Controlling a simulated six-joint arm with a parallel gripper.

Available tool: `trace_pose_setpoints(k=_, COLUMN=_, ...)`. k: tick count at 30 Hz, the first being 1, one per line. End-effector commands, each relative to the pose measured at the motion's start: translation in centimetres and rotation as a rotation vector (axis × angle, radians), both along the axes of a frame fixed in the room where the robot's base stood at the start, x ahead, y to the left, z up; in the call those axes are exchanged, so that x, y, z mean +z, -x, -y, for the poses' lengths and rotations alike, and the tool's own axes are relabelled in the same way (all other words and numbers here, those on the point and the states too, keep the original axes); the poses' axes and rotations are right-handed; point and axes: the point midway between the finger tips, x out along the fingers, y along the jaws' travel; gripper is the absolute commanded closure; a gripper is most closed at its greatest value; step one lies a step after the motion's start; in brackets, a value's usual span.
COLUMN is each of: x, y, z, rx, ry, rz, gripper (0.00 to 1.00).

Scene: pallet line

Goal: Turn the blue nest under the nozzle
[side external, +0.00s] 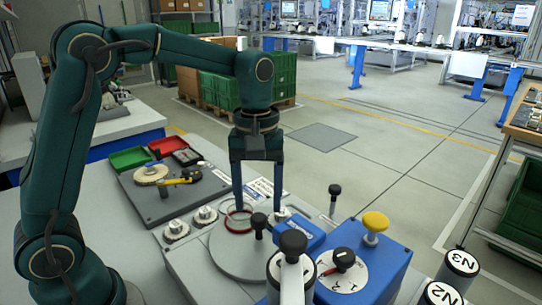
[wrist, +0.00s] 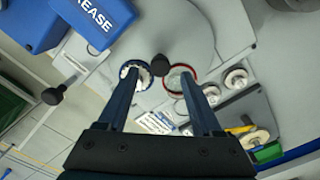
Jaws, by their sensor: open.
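A grey round turntable (side external: 232,256) carries a red-rimmed nest (side external: 237,230), which looks empty in the wrist view (wrist: 168,84). The blue-rimmed nest (wrist: 144,83) holds a pale ring-shaped part; it is partly hidden by a finger. A black knob (wrist: 159,64) stands on the turntable between the two nests; it also shows in the side view (side external: 258,221). My gripper (wrist: 158,75) points down, open, with the knob between its fingertips in the wrist view and nothing visibly held. The blue grease head (wrist: 95,18) is beside the blue nest. The nozzle tip cannot be made out.
A blue box (side external: 385,262) with a yellow button (side external: 375,222) and a dial (side external: 341,268) stands at right. Black-knobbed levers (side external: 335,190) rise nearby. Pale round parts (side external: 176,229) sit left of the turntable. A grey tray (side external: 160,208) with red and green bins lies behind.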

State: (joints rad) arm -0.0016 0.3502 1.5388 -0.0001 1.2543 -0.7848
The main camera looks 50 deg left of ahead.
Motion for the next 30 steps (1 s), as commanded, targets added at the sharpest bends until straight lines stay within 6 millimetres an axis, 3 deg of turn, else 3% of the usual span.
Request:
trace_pose_setpoints(k=7, x=-2.9, y=0.1, z=0.0, rx=-0.001, ry=0.0, rz=-0.001, gripper=0.33)
trace_pose_setpoints(k=17, x=-3.5, y=0.0, z=0.0, rx=-0.001, ry=0.0, rz=0.001, gripper=0.33)
trace_pose_setpoints(k=18, x=-3.5, y=0.0, z=0.0, rx=-0.001, ry=0.0, rz=0.001, gripper=0.37)
trace_pose_setpoints(k=23, x=-3.5, y=0.0, z=0.0, rx=-0.001, ry=0.0, rz=0.001, gripper=0.98)
trace_pose_setpoints(k=30, x=-3.5, y=0.0, z=0.0, rx=-0.001, ry=0.001, rz=0.002, gripper=1.0)
